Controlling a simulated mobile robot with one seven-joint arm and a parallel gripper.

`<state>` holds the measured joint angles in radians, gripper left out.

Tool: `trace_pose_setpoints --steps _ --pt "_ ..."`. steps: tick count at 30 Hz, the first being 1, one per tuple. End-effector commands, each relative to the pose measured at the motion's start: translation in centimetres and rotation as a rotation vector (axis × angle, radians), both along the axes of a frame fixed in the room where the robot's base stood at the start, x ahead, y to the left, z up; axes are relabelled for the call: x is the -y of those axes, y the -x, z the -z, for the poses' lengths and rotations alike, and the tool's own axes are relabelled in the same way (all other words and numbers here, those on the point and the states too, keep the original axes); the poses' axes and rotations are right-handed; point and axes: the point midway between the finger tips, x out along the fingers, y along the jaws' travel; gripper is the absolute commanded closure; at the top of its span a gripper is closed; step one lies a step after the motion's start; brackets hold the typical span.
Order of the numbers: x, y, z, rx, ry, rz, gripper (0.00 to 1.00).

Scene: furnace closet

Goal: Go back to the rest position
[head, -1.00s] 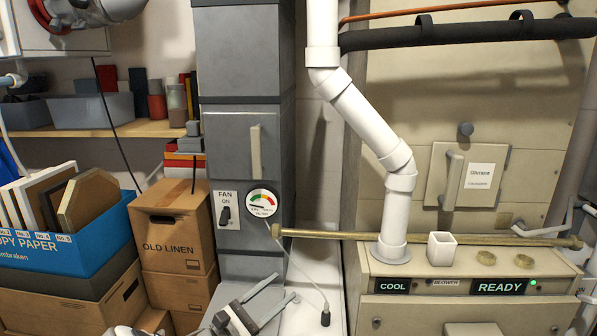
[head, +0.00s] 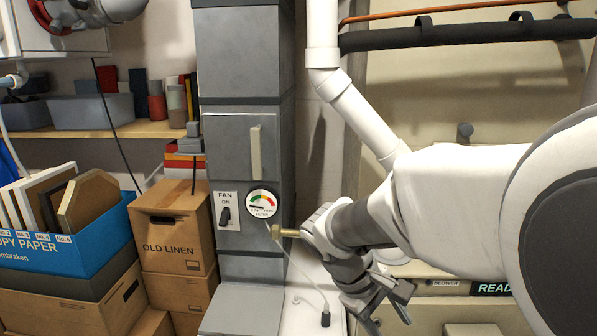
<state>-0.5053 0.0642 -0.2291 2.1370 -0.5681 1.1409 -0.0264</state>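My gripper (head: 388,305) is at the lower centre right of the head view, pointing down and to the right. Its fingers look apart, with nothing seen between them. My arm reaches in from the right edge and covers much of the furnace front (head: 440,105). The white cup, the brass caps and the COOL sign are hidden behind the arm. The READY sign (head: 490,289) shows only in part below it.
A brass rod's end (head: 285,232) shows left of my wrist. A white pipe (head: 365,120) runs down behind the arm. The grey duct (head: 245,80) carries a gauge (head: 262,204) and a fan switch (head: 225,212). Boxes (head: 172,230) stand at left.

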Motion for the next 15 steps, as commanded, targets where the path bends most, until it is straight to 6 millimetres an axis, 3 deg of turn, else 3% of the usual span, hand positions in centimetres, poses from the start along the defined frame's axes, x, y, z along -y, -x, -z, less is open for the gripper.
trace_pose_setpoints --steps 15 --pt "-0.5 8.6 -5.1 0.372 -0.495 0.319 0.40"
